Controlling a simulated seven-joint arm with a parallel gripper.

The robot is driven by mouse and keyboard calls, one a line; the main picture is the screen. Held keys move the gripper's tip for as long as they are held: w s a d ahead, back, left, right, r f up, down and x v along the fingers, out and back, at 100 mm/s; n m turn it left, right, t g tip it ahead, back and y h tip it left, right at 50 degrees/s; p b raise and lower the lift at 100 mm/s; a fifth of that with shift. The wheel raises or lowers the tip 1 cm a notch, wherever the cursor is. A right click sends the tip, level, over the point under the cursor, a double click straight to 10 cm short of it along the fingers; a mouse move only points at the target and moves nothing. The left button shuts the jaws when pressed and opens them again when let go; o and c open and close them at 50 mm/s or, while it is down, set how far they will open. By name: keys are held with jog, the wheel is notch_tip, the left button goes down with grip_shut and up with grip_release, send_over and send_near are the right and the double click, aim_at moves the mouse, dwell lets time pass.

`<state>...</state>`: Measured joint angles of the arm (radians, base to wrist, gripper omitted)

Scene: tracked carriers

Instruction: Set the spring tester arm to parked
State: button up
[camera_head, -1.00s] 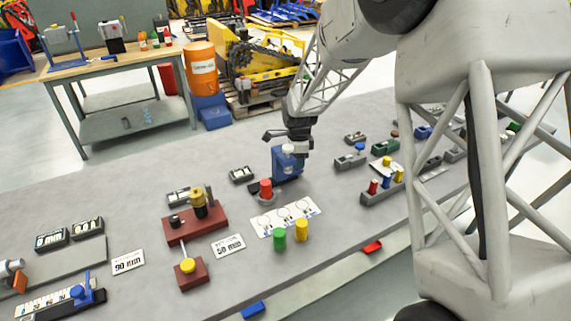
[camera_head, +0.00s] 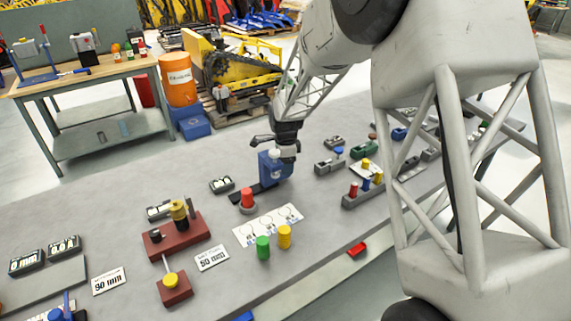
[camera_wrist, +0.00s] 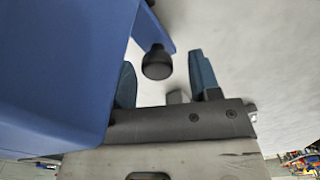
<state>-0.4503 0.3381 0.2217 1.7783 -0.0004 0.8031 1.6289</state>
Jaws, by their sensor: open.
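A blue upright fixture (camera_head: 269,166) stands on a black base on the bench, with a red cylinder (camera_head: 247,197) to its left. I cannot tell for sure that it is the spring tester. My gripper (camera_head: 287,150) is at its upper right side. In the wrist view a blue body (camera_wrist: 60,70) fills the left, and a black knob (camera_wrist: 157,64) shows under its edge. My gripper (camera_wrist: 162,62) is open, with the knob in the space between its fingers as seen here. Whether either finger touches it I cannot tell.
A dark red stand (camera_head: 180,242) with a yellow and black cylinder and a yellow-knobbed block (camera_head: 174,288) is to the left. Grey holders (camera_head: 362,195) are to the right.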

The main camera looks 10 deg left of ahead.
jog(key=shift+r, duration=0.1)
jog(key=shift+r, duration=3.8)
jog(key=shift+s+d+r, duration=0.1)
jog(key=shift+d+r, duration=0.1)
jog(key=shift+d, duration=0.05)
jog(key=s+d+r+n+t, duration=0.1)
jog(key=s+d+r+n, duration=0.2)
jog(key=s+d+r, duration=0.55)
jog(key=s+d+r+n, duration=0.3)
jog(key=s+d+r, duration=0.2)
jog(key=s+d, duration=0.65)
jog(key=s+d+n, duration=0.3)
jog(key=s+d, duration=0.4)
jog(key=s, duration=0.5)
jog(key=s+d+n+t, duration=0.1)
jog(key=s+d+n, duration=0.3)
jog(key=s+d, duration=0.4)
jog(key=s, duration=0.3)
jog(key=shift+s+d+f+t, duration=0.2)
jog(key=shift+s+f+t, duration=0.1)
jog(key=shift+s, duration=0.1)
